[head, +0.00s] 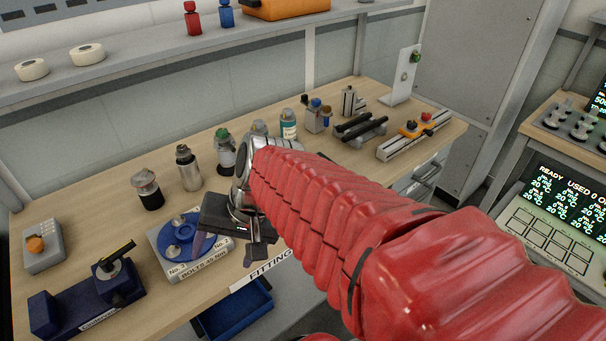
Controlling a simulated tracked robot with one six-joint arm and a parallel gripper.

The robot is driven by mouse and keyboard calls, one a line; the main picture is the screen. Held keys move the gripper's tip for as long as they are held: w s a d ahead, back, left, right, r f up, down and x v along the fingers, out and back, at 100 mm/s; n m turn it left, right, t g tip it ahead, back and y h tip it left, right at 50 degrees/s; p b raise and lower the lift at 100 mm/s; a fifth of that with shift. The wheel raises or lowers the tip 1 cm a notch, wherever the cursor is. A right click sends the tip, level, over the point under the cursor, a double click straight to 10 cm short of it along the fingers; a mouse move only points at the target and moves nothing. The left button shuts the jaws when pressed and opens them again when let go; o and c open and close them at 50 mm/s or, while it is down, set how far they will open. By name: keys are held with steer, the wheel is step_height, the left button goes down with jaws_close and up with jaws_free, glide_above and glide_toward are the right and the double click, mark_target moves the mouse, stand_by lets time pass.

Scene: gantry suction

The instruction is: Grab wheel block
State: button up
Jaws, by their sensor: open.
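A pale block with a round blue wheel-like disc on top (179,234) sits at the front edge of the bench, left of centre in the head view. It looks like the wheel block. Its front label reads in part "BOLTS 45 Nm". My gripper (223,248) is at the end of my red-sleeved arm, over the block's right end. Its dark fingers point down and stand apart, with nothing seen between them. I cannot tell whether a finger touches the block. My gripper hides part of the block's right side.
A dark blue clamp-like fixture (112,283) and a grey box with an orange knob (39,248) stand to the left. Several bottles, including a metal one (188,168), stand behind the block. A blue bin (233,312) is below the bench edge. My arm covers the bench's right front.

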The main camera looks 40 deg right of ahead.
steer(key=w+d+f+m+t+y, duration=0.1)
steer(key=w+d+f+m+t, duration=0.15)
steer(key=d+m, duration=0.55)
steer(key=w+d+f+m+t+y, duration=0.1)
steer(key=w+d+m+t, duration=0.25)
steer(key=d+m, duration=0.45)
steer(key=s+d+f+m+t+h, duration=0.1)
steer(key=s+d+f+m+h, duration=0.1)
steer(key=d+m, duration=0.4)
steer(key=s+d+f+m+t+h, duration=0.2)
steer(key=d+m, duration=0.5)
steer(key=d, duration=0.7)
steer(key=shift+s+t+h, duration=0.3)
steer(key=shift+s+h, duration=0.4)
steer(key=shift+h, duration=0.4)
steer(key=shift+x, duration=4.35)
steer(key=shift+f, duration=0.1)
